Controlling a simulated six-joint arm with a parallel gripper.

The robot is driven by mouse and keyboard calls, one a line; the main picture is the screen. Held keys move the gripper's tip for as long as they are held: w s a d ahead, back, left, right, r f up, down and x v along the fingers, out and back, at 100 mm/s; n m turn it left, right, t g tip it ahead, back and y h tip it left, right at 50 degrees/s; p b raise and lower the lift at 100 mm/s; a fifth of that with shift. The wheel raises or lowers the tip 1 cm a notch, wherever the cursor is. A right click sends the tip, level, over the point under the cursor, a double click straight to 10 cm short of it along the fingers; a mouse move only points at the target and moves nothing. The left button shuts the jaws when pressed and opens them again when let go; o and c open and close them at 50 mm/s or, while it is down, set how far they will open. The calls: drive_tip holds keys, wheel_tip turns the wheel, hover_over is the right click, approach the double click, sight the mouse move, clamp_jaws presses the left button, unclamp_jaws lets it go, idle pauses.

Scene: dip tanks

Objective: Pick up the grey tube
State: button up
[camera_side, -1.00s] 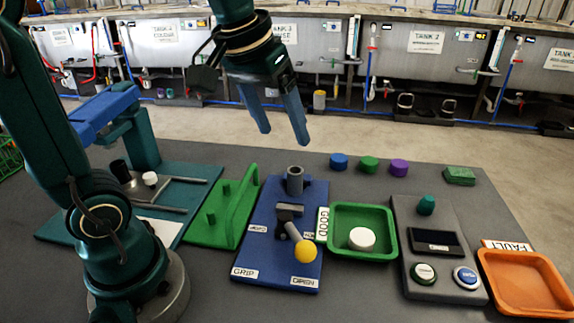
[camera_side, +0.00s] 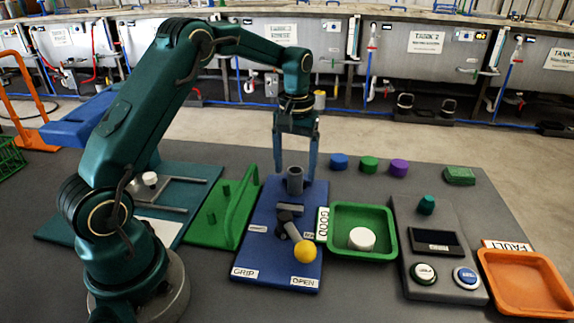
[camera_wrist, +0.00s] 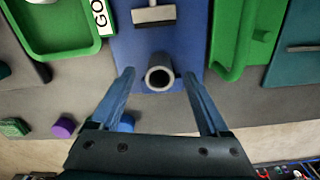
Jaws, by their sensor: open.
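The grey tube (camera_side: 295,181) stands upright near the far end of the blue fixture board. In the wrist view the grey tube (camera_wrist: 159,74) shows its open round top. My gripper (camera_side: 296,176) is open above and around the tube in the side view, with a finger on either side of it. In the wrist view my gripper (camera_wrist: 159,73) has its two blue fingers apart, with the tube between their tips and clear gaps on both sides. Nothing is held.
The blue board (camera_side: 262,255) carries a clamp with a yellow-knobbed lever (camera_side: 305,251). A green stand (camera_side: 222,215) is on its left and a green tray (camera_side: 343,212) with a white puck on its right. Blue, green and purple pucks (camera_side: 369,165) lie behind.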

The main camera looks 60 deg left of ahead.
drive_tip(key=shift+f, duration=1.35)
clamp_jaws()
drive_tip(key=shift+r, duration=0.1)
